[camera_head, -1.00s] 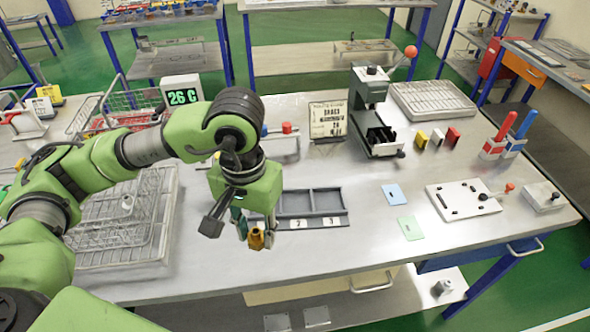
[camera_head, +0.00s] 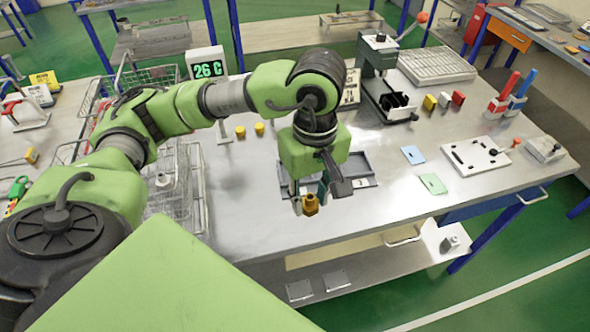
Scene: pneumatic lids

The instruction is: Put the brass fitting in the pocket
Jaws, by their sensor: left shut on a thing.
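My left gripper (camera_head: 309,199) is shut on the brass fitting (camera_head: 310,206), a small gold-brown piece that shows below the fingers. It looks held above the table, near the front edge of a dark grey tray with pockets (camera_head: 368,163). The gripper and wrist hide most of the tray. Part of a right-hand pocket and a pale label strip show to the right of the gripper. I cannot tell which pocket the fitting lines up with, or its exact height. My right gripper is out of view.
Wire baskets (camera_head: 187,205) stand to the left. Two yellow pieces (camera_head: 259,128) stand behind my wrist. A dark press (camera_head: 385,85) stands behind the tray. A blue card (camera_head: 413,155) and a green card (camera_head: 433,184) lie to the right. The front table strip is clear.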

